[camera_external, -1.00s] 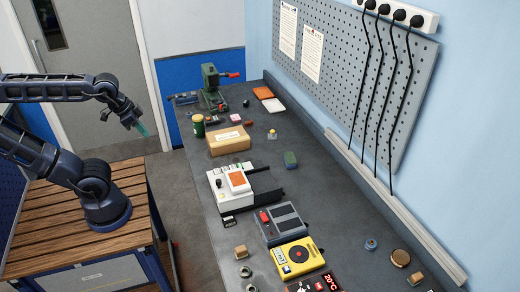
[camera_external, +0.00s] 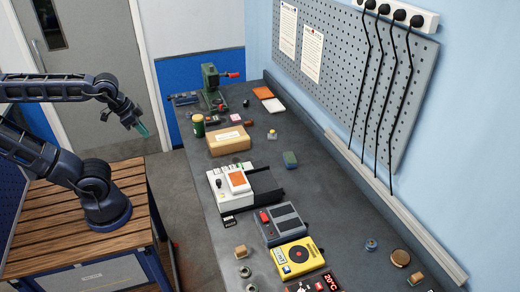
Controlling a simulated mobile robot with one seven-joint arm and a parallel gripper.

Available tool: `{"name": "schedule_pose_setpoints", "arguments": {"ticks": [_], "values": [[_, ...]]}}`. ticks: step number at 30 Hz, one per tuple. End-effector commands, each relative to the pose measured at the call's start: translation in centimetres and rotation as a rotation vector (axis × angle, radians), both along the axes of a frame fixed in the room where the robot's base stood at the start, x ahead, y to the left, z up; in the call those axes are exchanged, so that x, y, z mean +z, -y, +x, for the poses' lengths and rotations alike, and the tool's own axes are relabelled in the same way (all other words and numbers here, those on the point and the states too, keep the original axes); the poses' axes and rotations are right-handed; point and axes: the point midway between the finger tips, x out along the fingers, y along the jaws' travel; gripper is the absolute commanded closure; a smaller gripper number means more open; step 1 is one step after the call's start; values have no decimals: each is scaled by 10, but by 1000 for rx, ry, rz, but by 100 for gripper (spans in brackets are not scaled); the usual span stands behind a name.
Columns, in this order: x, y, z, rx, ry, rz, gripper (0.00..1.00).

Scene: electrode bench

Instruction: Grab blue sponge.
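A cardboard box (camera_external: 229,140), a white device with an orange top (camera_external: 232,188), a grey device (camera_external: 282,223) and a yellow device (camera_external: 298,258) stand on the bench (camera_external: 335,225). A green press (camera_external: 212,88) stands at the far end.

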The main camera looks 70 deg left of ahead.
Motion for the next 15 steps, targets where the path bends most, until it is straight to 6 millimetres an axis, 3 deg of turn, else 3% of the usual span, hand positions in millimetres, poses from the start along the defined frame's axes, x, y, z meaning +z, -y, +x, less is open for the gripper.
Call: {"name": "schedule_pose_setpoints", "arguments": {"ticks": [1,9,15], "values": [[0,0,0,0,0,0,80],[0,0,0,0,0,0,29],[0,0,0,0,0,0,29]]}}
